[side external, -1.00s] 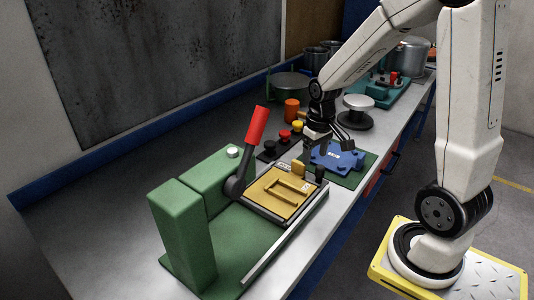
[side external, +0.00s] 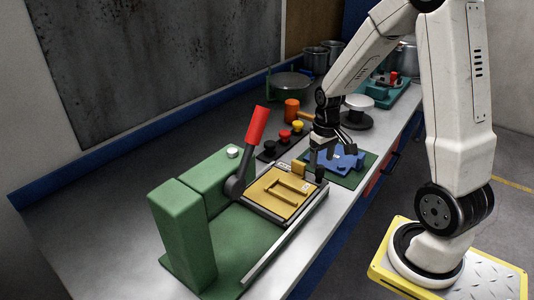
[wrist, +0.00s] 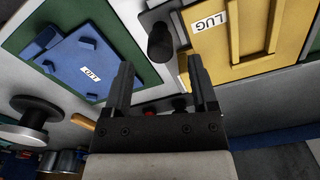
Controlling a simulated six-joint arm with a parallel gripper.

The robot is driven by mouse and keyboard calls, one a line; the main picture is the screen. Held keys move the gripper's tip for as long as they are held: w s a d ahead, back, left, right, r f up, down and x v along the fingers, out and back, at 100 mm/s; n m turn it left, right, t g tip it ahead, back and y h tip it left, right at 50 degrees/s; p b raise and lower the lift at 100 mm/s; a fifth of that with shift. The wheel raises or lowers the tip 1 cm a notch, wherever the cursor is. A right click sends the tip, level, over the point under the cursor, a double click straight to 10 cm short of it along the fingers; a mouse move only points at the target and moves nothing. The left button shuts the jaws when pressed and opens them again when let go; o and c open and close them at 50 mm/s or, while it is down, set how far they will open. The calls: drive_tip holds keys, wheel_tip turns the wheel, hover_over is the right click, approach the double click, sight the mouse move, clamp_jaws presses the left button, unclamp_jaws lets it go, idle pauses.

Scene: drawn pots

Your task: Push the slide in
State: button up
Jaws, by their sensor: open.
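The slide is a yellow plate (side external: 278,193) with a raised frame and a label, seated between the rails of a green machine (side external: 190,235). A yellow block (side external: 299,168) stands at its far end. In the wrist view the slide (wrist: 240,62) shows at the upper right, with the label "LUG". My gripper (side external: 333,158) is open and empty, beyond the slide's far end. A dark post (side external: 320,173) stands at the far end of the rail. In the wrist view it (wrist: 160,42) shows ahead, between the lines of my fingers (wrist: 160,75). I cannot tell if they touch it.
A red-handled lever (side external: 257,125) rises beside the slide. A blue fixture (side external: 335,160) on a green plate lies beyond my gripper's near side. Red and yellow knobs (side external: 284,134) and an orange mallet (side external: 292,109) are behind. Pots stand at the far end.

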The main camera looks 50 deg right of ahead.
sight(321, 167)
drive_tip(key=shift+f, duration=2.05)
clamp_jaws()
